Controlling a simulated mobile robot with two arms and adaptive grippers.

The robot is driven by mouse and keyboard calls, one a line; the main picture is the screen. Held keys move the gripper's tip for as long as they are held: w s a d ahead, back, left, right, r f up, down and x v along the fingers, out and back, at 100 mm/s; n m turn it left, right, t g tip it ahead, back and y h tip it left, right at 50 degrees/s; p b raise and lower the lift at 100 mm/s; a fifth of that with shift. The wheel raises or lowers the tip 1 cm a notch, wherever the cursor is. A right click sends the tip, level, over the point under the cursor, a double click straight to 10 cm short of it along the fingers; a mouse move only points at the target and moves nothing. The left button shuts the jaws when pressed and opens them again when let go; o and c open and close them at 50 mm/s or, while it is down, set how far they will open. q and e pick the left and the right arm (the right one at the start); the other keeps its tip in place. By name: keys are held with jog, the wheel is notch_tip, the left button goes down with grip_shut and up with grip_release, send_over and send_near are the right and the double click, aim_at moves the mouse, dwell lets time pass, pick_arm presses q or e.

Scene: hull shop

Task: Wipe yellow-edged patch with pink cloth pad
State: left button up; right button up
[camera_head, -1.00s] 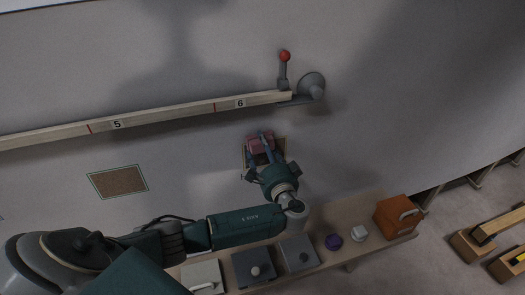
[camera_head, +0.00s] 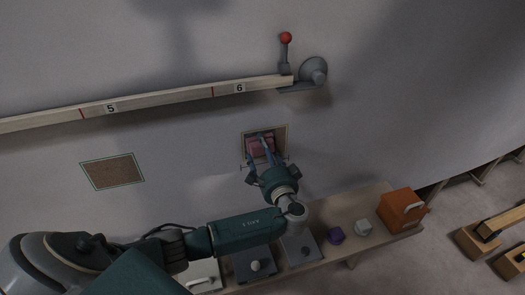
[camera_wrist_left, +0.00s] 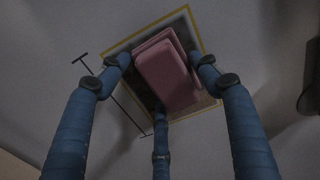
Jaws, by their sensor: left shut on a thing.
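The pink cloth pad (camera_head: 259,147) is held in my left gripper (camera_head: 263,152), whose fingers are shut around it. In the left wrist view the pink pad (camera_wrist_left: 168,75) sits between the blue fingers (camera_wrist_left: 160,95). The yellow-edged patch (camera_head: 281,133) is on the pale wall right behind the pad. The pad covers the patch's middle. I cannot tell whether the pad touches it. My right gripper is not in view.
A green-edged brown patch (camera_head: 113,171) is on the wall to the left. A wooden batten (camera_head: 160,103) runs above, ending at a red-knobbed lever (camera_head: 286,52).

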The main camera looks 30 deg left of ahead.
aim_at(259, 163)
pick_arm(q)
jog(key=shift+s+f+b, duration=0.1)
jog(key=shift+f+b, duration=2.75)
jog(key=shift+f, duration=0.75)
jog(key=shift+f+b, duration=0.25)
jog(key=shift+b, duration=0.05)
jog(key=shift+o, duration=1.2)
jog(key=shift+c, duration=1.2)
jog(key=shift+s, duration=0.1)
jog(key=shift+s+d+f, duration=0.1)
jog(key=shift+s+d, duration=0.05)
jog(key=shift+d, duration=0.15)
jog(key=shift+s+d, duration=0.15)
